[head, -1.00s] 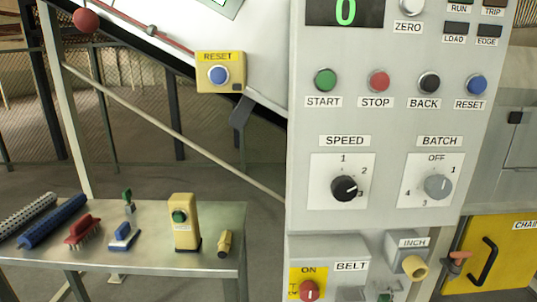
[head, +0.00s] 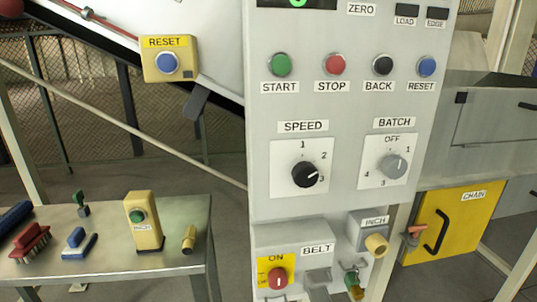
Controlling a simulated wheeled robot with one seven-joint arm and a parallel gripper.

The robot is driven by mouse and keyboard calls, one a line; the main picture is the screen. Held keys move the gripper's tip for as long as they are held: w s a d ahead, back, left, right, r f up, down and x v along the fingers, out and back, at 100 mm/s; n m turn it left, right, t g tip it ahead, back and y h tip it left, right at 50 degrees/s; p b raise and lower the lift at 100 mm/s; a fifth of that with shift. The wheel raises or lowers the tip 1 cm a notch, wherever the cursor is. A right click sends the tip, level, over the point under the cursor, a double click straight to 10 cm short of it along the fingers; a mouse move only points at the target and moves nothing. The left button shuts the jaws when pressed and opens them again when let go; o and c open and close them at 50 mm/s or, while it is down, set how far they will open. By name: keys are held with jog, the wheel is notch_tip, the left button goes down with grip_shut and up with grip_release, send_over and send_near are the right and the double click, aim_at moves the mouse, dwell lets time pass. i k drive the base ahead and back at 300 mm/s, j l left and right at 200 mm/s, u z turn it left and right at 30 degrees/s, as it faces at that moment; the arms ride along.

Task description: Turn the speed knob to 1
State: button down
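The speed knob (head: 305,174) is a round black knob on a white dial plate (head: 286,188) under the SPEED label (head: 303,126). The plate carries the numbers 1 at the top, 2 at the upper right and 3 at the lower right. The knob's pale pointer mark faces right and slightly down, towards 3. My gripper is not in the head view, and nothing touches the knob.
The grey batch knob (head: 394,166) sits to the right on its own plate. Start (head: 281,65), stop (head: 335,64), back (head: 382,65) and blue reset (head: 427,66) buttons lie above. A red belt knob (head: 278,279) is below. A metal table (head: 185,225) stands left.

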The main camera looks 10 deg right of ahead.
aim_at(304, 175)
jog(key=i+j, duration=0.2)
jog(key=i, duration=0.25)
jog(key=i+j, duration=0.2)
jog(key=i, duration=0.25)
